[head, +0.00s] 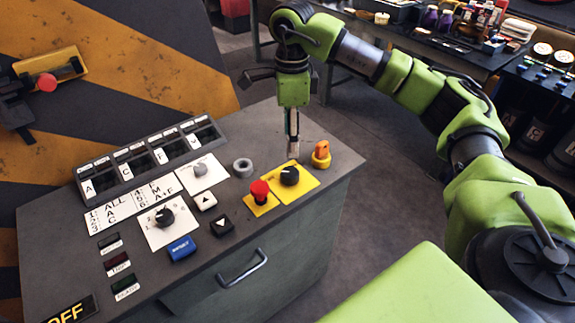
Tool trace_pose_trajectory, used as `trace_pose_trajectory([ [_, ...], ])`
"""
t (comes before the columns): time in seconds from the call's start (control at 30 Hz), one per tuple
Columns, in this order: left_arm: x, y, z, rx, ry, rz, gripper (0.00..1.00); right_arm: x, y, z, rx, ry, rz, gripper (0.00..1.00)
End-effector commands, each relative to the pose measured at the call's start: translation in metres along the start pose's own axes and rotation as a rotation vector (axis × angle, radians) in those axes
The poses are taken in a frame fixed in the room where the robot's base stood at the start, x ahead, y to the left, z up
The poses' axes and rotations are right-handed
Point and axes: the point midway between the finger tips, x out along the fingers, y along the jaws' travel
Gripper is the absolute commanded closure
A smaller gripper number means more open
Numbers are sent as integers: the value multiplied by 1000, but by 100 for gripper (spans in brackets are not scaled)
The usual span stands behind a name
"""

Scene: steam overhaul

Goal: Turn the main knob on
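The control panel (225,222) is a grey sloping console top. On its right side a black knob (289,176) sits on a yellow plate, and an orange knob (321,154) stands just behind and to its right. Another black knob (164,216) and a grey knob (200,169) sit on white dial plates. No readable label shows which is the main knob. My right gripper (292,154) points down just above and behind the black knob on yellow. Its fingers appear as one narrow shape, so their opening cannot be told. My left gripper is out of view.
A red mushroom button (259,190) stands close left of the yellow-plated knob. A yellow OFF sign (68,314) is at the lower left. A handle (242,268) sticks out of the console's front. A cluttered bench (455,48) stands behind my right arm.

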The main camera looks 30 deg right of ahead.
Motion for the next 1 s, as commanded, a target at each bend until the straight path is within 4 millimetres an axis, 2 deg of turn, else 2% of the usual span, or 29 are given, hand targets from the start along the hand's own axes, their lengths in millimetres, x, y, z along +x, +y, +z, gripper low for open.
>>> trace_pose_trajectory([
  [0.03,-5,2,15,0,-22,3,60,10,1,-1,0,3,4,49],
  [0.1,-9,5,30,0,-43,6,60,25,1,-1,1,4,5,49],
  [0.2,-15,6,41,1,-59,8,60,47,1,-1,1,3,5,49],
  [0.33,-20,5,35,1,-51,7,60,73,1,0,1,2,4,49],
  [0.5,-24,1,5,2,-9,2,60,100,1,1,0,-1,3,49],
  [0.67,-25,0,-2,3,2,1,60,112,1,1,0,-3,2,49],
  [0.97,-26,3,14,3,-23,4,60,116,1,1,-1,-3,1,49],
  [1.0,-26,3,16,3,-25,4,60,116,0,1,-1,-3,1,54],
])
